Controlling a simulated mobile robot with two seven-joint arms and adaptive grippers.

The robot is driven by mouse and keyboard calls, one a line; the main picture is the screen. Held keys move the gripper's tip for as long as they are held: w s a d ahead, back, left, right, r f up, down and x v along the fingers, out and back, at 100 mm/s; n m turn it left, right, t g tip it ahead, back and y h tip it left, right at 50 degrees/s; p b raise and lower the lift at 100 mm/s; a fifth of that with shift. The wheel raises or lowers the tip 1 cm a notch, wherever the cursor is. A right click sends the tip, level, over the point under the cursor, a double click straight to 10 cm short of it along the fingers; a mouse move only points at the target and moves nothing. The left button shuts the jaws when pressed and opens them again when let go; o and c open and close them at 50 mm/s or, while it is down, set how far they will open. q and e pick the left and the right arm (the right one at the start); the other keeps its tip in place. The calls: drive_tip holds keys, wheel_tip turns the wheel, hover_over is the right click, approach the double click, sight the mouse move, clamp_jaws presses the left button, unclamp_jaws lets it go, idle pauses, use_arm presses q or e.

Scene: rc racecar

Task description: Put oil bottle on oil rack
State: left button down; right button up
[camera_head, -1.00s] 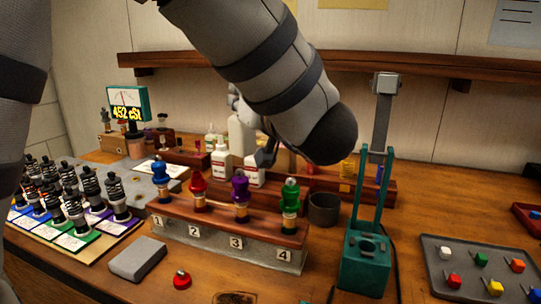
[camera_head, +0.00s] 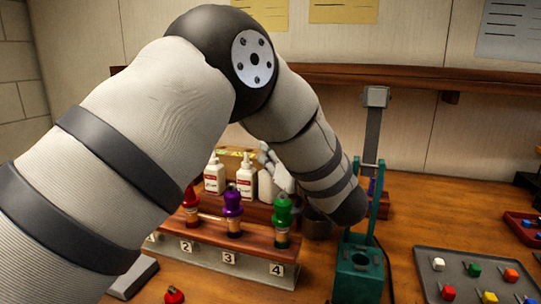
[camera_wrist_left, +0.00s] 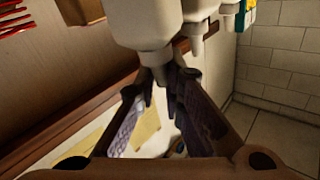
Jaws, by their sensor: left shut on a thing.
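White oil bottles with red labels stand at the back of the bench in the head view, one at the left (camera_head: 214,176) and one beside it (camera_head: 246,182). A third white bottle (camera_head: 267,187) is right of them, partly hidden by my left gripper (camera_head: 272,163). In the left wrist view, the fingers (camera_wrist_left: 160,95) are closed around the narrow nozzle of a white bottle (camera_wrist_left: 145,22), which appears upside down there. More white bottles (camera_wrist_left: 195,28) are beside it. A red-brown wooden rack (camera_head: 258,212) runs at the bottles' bases, mostly hidden. My right gripper is not in view.
A numbered wooden stand (camera_head: 245,258) with coloured shock absorbers is in front of the bottles. A dark cup (camera_head: 316,224) and a tall teal press (camera_head: 358,268) stand to the right. A grey tray (camera_head: 470,278) with coloured pieces is at front right. A shelf (camera_head: 440,83) overhangs behind.

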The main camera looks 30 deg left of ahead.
use_arm(q)
drive_tip(key=shift+f, duration=0.2)
drive_tip(key=c, duration=1.7)
unclamp_jaws()
drive_tip(key=shift+r, duration=0.15)
drive_tip(key=v, duration=0.7)
drive_tip(key=shift+s+d, duration=0.15)
drive_tip(key=shift+d, duration=0.1)
